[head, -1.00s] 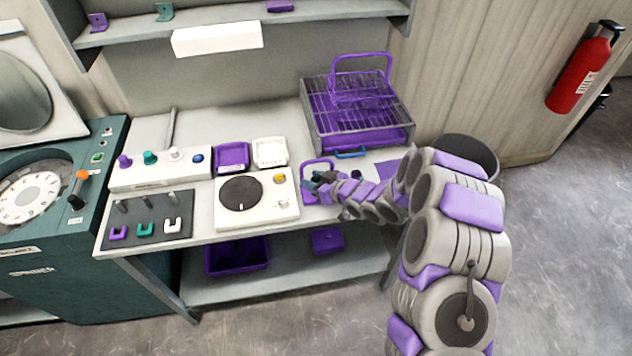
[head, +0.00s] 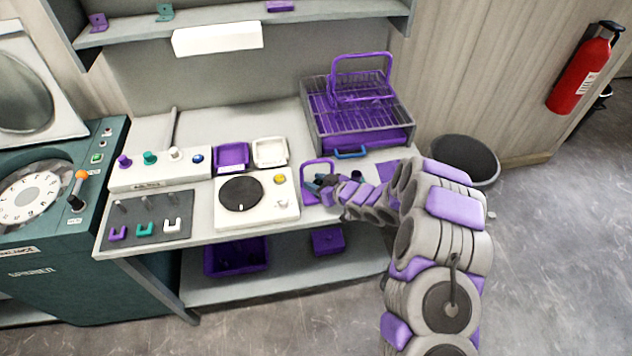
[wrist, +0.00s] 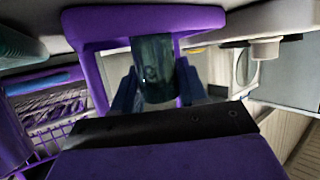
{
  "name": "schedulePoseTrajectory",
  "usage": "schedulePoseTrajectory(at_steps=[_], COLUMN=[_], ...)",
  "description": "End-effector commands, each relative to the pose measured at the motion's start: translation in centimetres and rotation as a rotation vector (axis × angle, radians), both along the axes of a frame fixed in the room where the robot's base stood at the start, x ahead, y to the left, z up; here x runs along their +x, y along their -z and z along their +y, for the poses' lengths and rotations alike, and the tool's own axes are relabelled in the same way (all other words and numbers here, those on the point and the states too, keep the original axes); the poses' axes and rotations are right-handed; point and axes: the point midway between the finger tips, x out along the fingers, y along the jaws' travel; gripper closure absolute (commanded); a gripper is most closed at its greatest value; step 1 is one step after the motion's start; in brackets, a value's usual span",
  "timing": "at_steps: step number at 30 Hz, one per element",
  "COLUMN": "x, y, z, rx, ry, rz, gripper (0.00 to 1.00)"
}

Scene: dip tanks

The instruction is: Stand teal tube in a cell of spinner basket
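The teal tube (wrist: 153,65) shows dark in the middle of the wrist view, between the two blue fingers of my gripper (wrist: 158,92). The fingers lie close along both its sides and appear shut on it. I cannot tell whether the tube's far end rests in a cell. The tube is not clear there.
A wire rack (head: 345,128) holds another purple handled basket (head: 361,75) behind my gripper. A white device with a dark disc (head: 240,193) is left of it. The teal spinner machine (head: 60,225) stands far left. A grey bin (head: 466,155) is right of the table.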

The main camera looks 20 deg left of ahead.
Motion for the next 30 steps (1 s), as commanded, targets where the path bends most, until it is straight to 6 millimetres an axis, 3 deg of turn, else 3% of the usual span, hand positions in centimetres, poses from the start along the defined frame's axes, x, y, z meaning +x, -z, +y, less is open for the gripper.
schedulePoseTrajectory(at_steps=[7, 22, 30], x=[0.0, 0.0, -1.1], y=[0.0, 0.2, -1.9], z=[0.0, 0.1, -3.4], rx=[0.000, 0.002, -0.001], ry=[0.000, 0.001, 0.002], rz=[0.000, -0.001, 0.001], gripper=[0.34, 0.33, 0.33])
